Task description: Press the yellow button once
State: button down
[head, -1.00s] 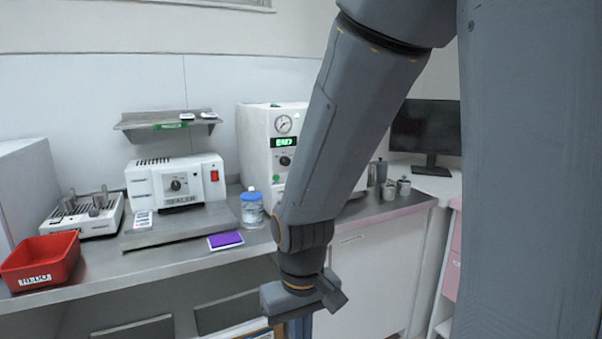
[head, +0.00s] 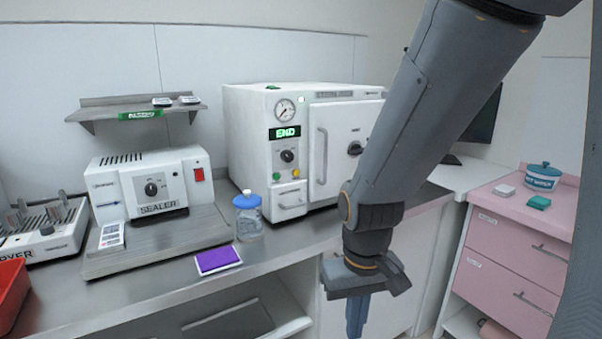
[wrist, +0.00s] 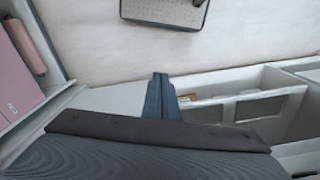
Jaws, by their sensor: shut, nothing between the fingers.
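The yellow button (head: 296,172) is a small round knob on the front panel of the white machine (head: 245,130), whose display reads END. It sits right of a green button (head: 276,177) and below a dark dial (head: 287,156). My gripper (head: 355,330) points down in front of the counter edge, below and to the right of the button and well apart from it. Its fingers are together and empty. In the wrist view the closed fingers (wrist: 161,77) point over the floor and open lower shelving; the button is not in that view.
A blue-capped bottle (head: 249,218) and a purple pad (head: 218,260) stand on the steel counter (head: 180,290) in front of the machine. A sealer (head: 150,190) is at left. Pink drawers (head: 515,260) are at right. My arm covers part of the machine's right side.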

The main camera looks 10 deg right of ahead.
aim_at(297, 172)
jog(key=w+r+n+t+h+p, duration=0.1)
jog(key=w+r+t+p, duration=0.1)
jog(key=w, duration=0.7)
jog(key=w+a+r+n+t+h+p, duration=0.1)
jog(key=w+t+p, duration=0.3)
jog(key=w, duration=0.6)
jog(key=w+r+t+h+p, duration=0.1)
jog(key=w+r+t+p, duration=0.2)
jog(key=w+t, duration=0.3)
jog(key=shift+w+a+r+n+p, duration=0.1)
jog(key=shift+w+r+n+p, duration=0.1)
jog(key=shift+w, duration=0.5)
jog(key=shift+w+a+r+n+p, duration=0.1)
jog(key=shift+w+r, duration=0.1)
jog(key=shift+w, duration=0.55)
jog(key=shift+w+a+r+n+p, duration=0.1)
jog(key=shift+w+r, duration=0.1)
jog(key=shift+w, duration=0.5)
notch_tip(297, 172, up, 7)
jog(key=d+n+t+h+p, duration=0.1)
jog(key=d+t+h+p, duration=0.1)
jog(key=t+h+p, duration=0.1)
jog(key=t+h, duration=0.1)
jog(key=h, duration=0.1)
jog(key=shift+w+d+f+h, duration=0.15)
jog(key=shift+d+f+h, duration=0.05)
jog(key=shift+h, duration=0.2)
jog(key=shift+w, duration=0.1)
